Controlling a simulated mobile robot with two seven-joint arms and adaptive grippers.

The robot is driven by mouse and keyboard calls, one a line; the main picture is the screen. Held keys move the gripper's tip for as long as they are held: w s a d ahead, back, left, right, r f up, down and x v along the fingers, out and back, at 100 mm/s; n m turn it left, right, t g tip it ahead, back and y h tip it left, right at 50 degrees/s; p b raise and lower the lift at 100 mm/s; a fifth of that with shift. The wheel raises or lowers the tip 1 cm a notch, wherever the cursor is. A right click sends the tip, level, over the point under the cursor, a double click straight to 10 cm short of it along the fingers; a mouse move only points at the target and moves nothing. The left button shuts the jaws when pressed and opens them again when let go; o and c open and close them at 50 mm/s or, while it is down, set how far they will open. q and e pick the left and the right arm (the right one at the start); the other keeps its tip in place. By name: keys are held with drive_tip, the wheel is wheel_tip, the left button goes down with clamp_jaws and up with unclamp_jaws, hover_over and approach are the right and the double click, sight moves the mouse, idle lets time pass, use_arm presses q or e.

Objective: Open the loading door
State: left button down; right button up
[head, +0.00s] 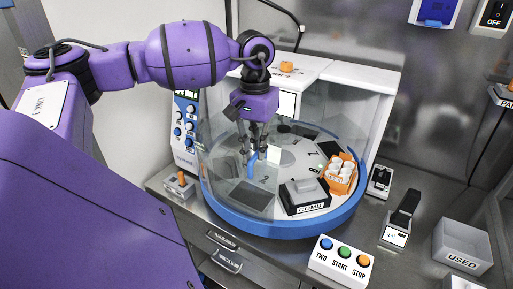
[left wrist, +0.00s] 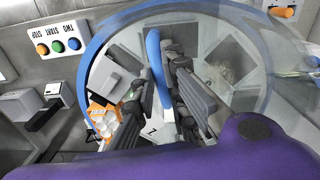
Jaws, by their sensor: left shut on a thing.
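The loading door (head: 218,160) is a clear curved panel on the round machine, seen at the front left of its turntable in the head view. Its blue upright handle (head: 251,165) shows below my left gripper (head: 257,152). In the left wrist view the blue handle (left wrist: 156,62) stands between the dark fingers of my left gripper (left wrist: 172,75), which is shut on it. The clear panel's exact edges are hard to make out. The front right of the turntable shows without clear glass before it. My right gripper is not in view.
A button box (head: 341,259) stands in front, a grey USED bin (head: 462,247) at right. A control panel (head: 185,125) is at left.

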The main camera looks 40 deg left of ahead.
use_arm(q)
drive_tip(key=c, duration=1.8)
unclamp_jaws()
drive_tip(key=shift+o, duration=0.2)
drive_tip(key=shift+r, duration=0.1)
wheel_tip(320, 180, up, 12)
drive_tip(key=shift+a, duration=0.1)
